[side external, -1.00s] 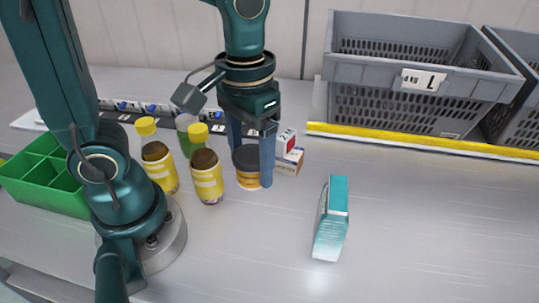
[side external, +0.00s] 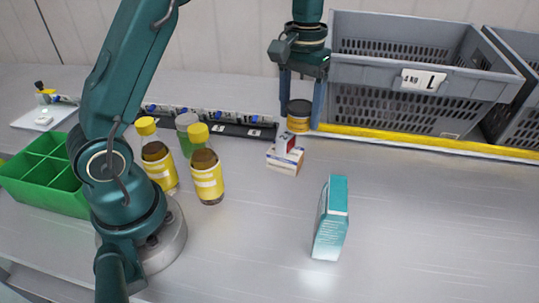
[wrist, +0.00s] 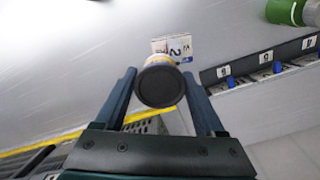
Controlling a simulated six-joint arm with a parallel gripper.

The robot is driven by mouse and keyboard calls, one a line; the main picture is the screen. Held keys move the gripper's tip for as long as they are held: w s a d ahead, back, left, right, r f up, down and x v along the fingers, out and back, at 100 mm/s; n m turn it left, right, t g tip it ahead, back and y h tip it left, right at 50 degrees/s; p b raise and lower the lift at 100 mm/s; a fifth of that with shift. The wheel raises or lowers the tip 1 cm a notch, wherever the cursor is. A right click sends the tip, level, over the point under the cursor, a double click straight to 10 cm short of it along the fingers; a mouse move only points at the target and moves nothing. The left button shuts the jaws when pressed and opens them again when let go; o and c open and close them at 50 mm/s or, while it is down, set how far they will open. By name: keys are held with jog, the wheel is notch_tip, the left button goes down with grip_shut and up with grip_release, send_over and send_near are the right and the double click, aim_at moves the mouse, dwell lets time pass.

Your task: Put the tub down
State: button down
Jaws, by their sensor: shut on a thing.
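The tub (side external: 299,116) is small, with a dark lid and a yellow-orange and white body. My gripper (side external: 301,122) is shut on it near the front left of the grey crates, by the yellow strip. In the wrist view the tub's dark lid (wrist: 161,86) shows between the two fingers of my gripper (wrist: 164,88). The tub looks upright. I cannot tell whether its base touches the table or hangs above it.
A small white box (side external: 285,160) stands in front of the tub. Grey crates (side external: 410,60) stand behind the yellow strip (side external: 420,141). Yellow-capped bottles (side external: 206,175) and a green divided tray (side external: 45,175) are left. A teal carton (side external: 331,218) stands front right, with free table around it.

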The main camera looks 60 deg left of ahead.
jog(key=w+d+f, duration=0.1)
jog(key=d+f, duration=0.1)
jog(key=d, duration=0.1)
jog(key=d+f, duration=0.2)
jog(key=d, duration=0.2)
jog(key=w+d+f, duration=0.1)
jog(key=d+f, duration=0.1)
jog(key=d, duration=0.1)
jog(key=shift+w+d+f, duration=0.35)
jog(key=shift+d+f, duration=0.05)
jog(key=shift+f, duration=2)
jog(key=shift+f, duration=0.15)
grip_release()
notch_tip(320, 180, up, 12)
jog(key=shift+r, duration=0.2)
